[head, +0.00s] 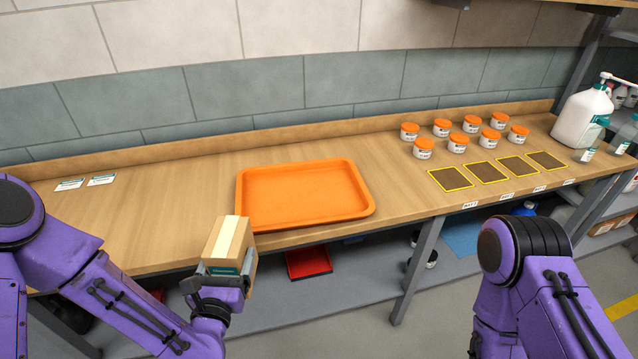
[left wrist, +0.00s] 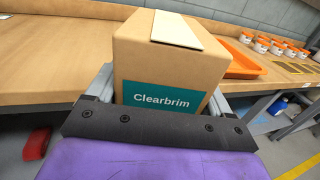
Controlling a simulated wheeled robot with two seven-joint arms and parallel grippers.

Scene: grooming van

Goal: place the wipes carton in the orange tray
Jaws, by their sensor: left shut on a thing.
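The wipes carton (head: 228,240) is a brown box with a pale strip on top and a teal label, which reads "Clearbrim" in the left wrist view (left wrist: 170,65). My left gripper (head: 222,278) is shut on the carton and holds it upright in front of the bench's front edge. The carton is just left of and nearer than the orange tray's front left corner. The orange tray (head: 300,190) lies flat and empty on the bench; its edge also shows in the left wrist view (left wrist: 240,66). My right arm shows at the lower right, but its gripper is out of view.
Several white jars with orange lids (head: 457,143) stand on the bench right of the tray, behind dark yellow-edged mats (head: 487,172). A large white pump jug (head: 583,115) stands at the far right. Two small cards (head: 102,180) lie at the left. A red bin (head: 308,262) is below.

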